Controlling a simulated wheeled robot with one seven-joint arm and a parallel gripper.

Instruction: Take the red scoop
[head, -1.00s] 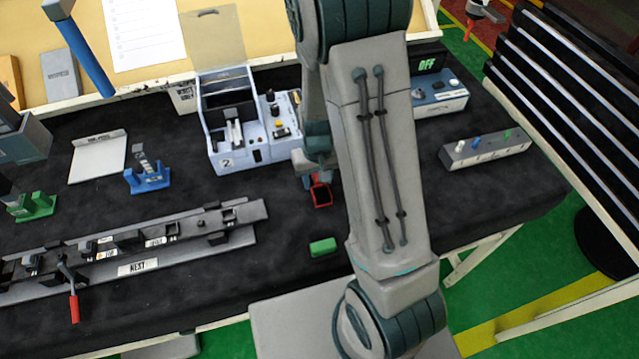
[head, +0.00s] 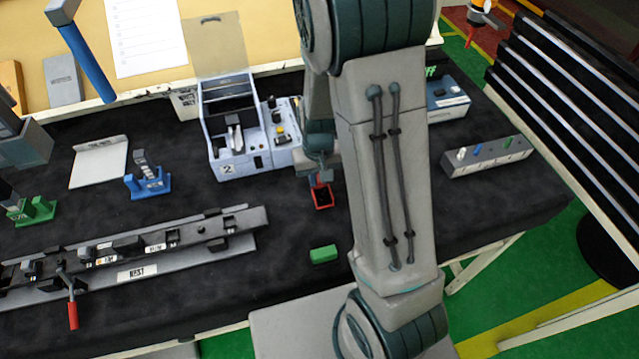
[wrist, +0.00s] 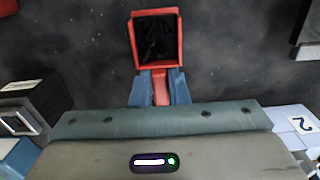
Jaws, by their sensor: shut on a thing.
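The red scoop (head: 322,196) has a square, open-topped bowl that looks dark and empty inside. In the wrist view the scoop (wrist: 156,42) points away from my gripper, with its handle between the two blue fingers. My gripper (wrist: 160,88) is shut on that handle. In the head view my gripper (head: 320,170) is partly hidden by my arm, just right of the pale blue machine. I cannot tell exactly how far the scoop is above the dark mat.
The pale blue machine (head: 225,165) marked 2 stands close on the left. A green block (head: 323,254) lies nearer the front edge. A long grey rail fixture (head: 150,255) is at left. A grey block with colored pegs (head: 487,157) is at right. Bare mat surrounds the scoop's front.

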